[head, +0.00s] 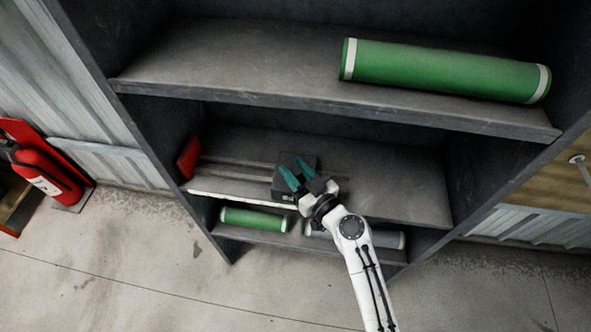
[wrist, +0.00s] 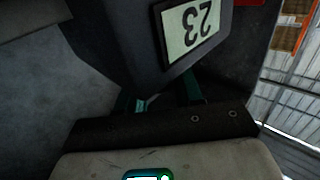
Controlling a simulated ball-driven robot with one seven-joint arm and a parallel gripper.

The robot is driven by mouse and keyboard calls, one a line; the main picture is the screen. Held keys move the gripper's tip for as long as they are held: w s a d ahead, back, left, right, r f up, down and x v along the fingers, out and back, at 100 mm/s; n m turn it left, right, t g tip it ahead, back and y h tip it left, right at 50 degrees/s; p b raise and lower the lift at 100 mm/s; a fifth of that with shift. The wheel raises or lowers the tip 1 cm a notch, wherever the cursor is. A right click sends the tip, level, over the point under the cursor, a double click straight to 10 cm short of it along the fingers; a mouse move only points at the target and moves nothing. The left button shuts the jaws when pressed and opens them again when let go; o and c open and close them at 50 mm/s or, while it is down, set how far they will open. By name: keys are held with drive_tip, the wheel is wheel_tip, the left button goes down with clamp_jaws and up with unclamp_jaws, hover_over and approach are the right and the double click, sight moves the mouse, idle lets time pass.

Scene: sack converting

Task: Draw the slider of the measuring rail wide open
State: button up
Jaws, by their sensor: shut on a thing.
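The measuring rail (head: 232,166) lies on the middle shelf, with thin grey bars running left to a red end block (head: 188,158). Its dark slider (head: 281,187) sits at the right part of the bars, well apart from the red block. My gripper (head: 297,174), with teal fingers, is shut on the slider. In the wrist view the slider (wrist: 150,45) fills the upper middle and bears a pale label (wrist: 190,30) reading 23 upside down. The teal fingers (wrist: 165,98) show just below it; their contact with the slider is mostly hidden.
A large green roll (head: 445,70) lies on the upper shelf (head: 220,70), above my arm. A smaller green roll (head: 252,219) and a grey roll (head: 388,239) lie on the lowest shelf. A red extinguisher (head: 45,175) stands at the left. The middle shelf's right side (head: 400,185) is clear.

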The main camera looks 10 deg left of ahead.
clamp_jaws()
drive_tip(key=shift+d+f, duration=0.1)
drive_tip(key=shift+d, duration=0.15)
drive_tip(key=d+b, duration=0.4)
drive_tip(key=d, duration=0.3)
drive_tip(key=d+b, duration=0.5)
drive_tip(key=d, duration=0.1)
drive_tip(key=d+b, duration=0.4)
drive_tip(key=d, duration=0.3)
drive_tip(key=shift+s+d+f+b, duration=0.1)
drive_tip(key=shift+s+d+b, duration=0.2)
drive_tip(key=shift+s+b, duration=0.1)
drive_tip(key=shift+d, duration=0.45)
drive_tip(key=o, duration=1)
unclamp_jaws()
drive_tip(key=shift+d+r, duration=0.1)
drive_tip(key=shift+r, duration=0.1)
drive_tip(key=b+v, duration=0.1)
drive_tip(key=v, duration=0.9)
drive_tip(key=shift+s+d+b, duration=0.3)
